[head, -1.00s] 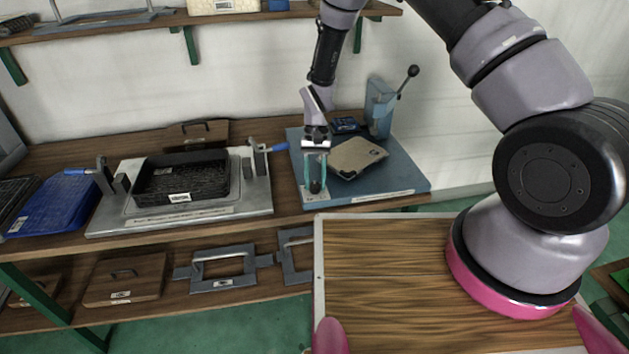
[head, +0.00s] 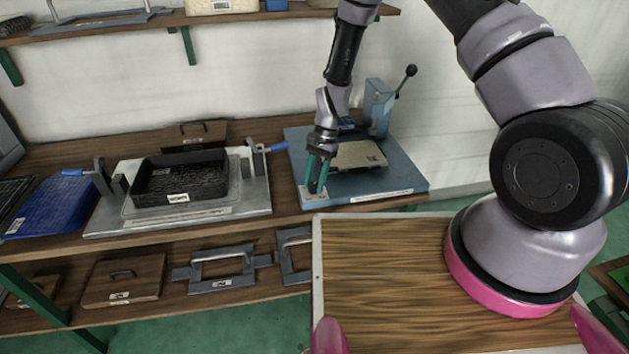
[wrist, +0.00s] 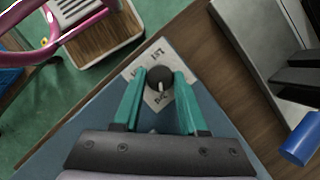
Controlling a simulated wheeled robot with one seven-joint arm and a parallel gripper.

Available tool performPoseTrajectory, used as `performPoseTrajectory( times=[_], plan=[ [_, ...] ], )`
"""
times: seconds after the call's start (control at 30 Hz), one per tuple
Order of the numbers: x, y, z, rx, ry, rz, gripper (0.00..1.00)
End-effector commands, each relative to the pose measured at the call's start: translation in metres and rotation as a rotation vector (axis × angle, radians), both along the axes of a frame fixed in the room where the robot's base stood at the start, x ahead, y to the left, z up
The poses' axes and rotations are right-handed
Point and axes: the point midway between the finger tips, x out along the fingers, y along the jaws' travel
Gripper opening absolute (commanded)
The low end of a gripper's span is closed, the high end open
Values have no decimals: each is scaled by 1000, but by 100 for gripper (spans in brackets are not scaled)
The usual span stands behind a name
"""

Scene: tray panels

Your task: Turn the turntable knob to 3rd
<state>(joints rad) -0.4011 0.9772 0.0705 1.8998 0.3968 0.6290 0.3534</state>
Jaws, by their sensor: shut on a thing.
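The black turntable knob (wrist: 160,76) sits on a pale label plate (wrist: 150,61) at the corner of the blue base (head: 385,190). In the wrist view the knob is between my gripper's teal fingers (wrist: 159,80), which are shut on it. A light pointer mark on the knob faces the lower lettering, toward my palm. "1ST" is legible at the plate's top; the other lettering is hard to read. In the head view my gripper (head: 317,189) is down at the base's front left corner, its fingers largely hiding the knob. The tan turntable plate (head: 360,156) lies behind, partly hidden by my gripper.
A blue press with a black-knobbed lever (head: 380,105) stands at the back of the base. Left of it is a metal fixture (head: 250,200) with blue-handled clamps and a black tray (head: 180,166). A wooden tabletop (head: 390,270) lies in front.

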Motion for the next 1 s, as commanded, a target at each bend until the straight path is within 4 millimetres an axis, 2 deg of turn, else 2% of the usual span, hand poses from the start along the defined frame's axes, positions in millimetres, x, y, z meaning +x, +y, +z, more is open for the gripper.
performPoseTrajectory(
  times=[0.33, 0.37, 0.4, 0.43, 0.77, 0.87, 1.0],
  plan=[
    [0, 0, 0, 0, -1, 0, 0],
    [0, 0, 0, 0, -1, 0, 53],
    [0, 0, 0, 0, -1, 0, 68],
    [0, 0, 0, 0, -1, 0, 72],
    [1, 0, 2, 0, -1, 0, 72],
    [4, -2, 11, 1, -3, 0, 72],
    [13, -7, 34, 2, -5, -1, 72]
  ],
)
